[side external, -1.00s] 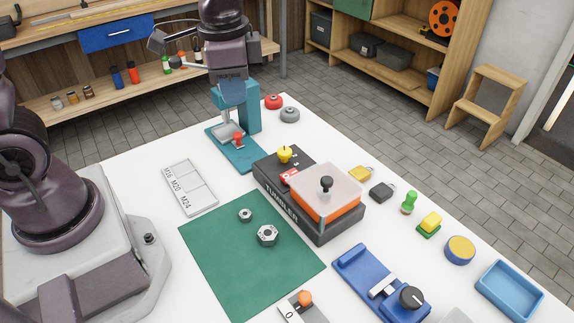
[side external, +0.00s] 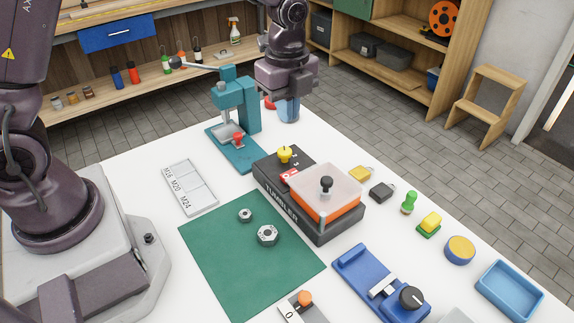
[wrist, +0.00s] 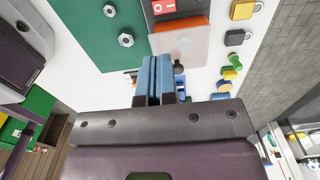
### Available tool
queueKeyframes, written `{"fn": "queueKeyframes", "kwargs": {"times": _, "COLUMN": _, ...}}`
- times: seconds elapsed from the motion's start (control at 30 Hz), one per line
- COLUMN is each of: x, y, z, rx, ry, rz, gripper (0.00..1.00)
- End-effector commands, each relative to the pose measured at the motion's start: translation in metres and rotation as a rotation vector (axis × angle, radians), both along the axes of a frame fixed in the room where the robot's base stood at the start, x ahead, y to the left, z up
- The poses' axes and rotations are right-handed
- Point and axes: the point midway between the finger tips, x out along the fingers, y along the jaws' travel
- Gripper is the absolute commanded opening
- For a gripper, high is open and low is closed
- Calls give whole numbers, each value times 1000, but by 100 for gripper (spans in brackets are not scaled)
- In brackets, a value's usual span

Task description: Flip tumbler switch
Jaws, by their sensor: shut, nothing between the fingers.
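The dark tumbler switch box (side external: 270,187), lettered TUMBLER, stands on the white table in the side view. Its top carries a yellow knob (side external: 284,154), a red rocker switch (side external: 289,176) with white marks, and an orange block under a clear cover (side external: 340,187) with a black knob (side external: 326,184). In the wrist view the red switch (wrist: 163,8) and clear cover (wrist: 180,45) lie beyond my fingers. My gripper (side external: 288,113) is shut and empty, blue fingers pointing down. It is above the table's far end, behind the box and apart from it.
A teal press (side external: 238,107) with a lever stands just left of my gripper. A red button (side external: 269,103) is partly hidden behind it. A green mat (side external: 240,262) with two nuts lies in front of the box. Padlocks and small colored parts line the right side.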

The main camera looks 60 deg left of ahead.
Motion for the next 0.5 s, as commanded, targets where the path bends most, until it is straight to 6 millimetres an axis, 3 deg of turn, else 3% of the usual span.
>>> {"fn": "queueKeyframes", "kwargs": {"times": 0.23, "x": -1, "y": 0, "z": -15, "rx": 0, "ry": 4, "rz": 2, "gripper": 0}}
{"fn": "queueKeyframes", "kwargs": {"times": 0.5, "x": -1, "y": 0, "z": -71, "rx": 0, "ry": 7, "rz": 2, "gripper": 0}}
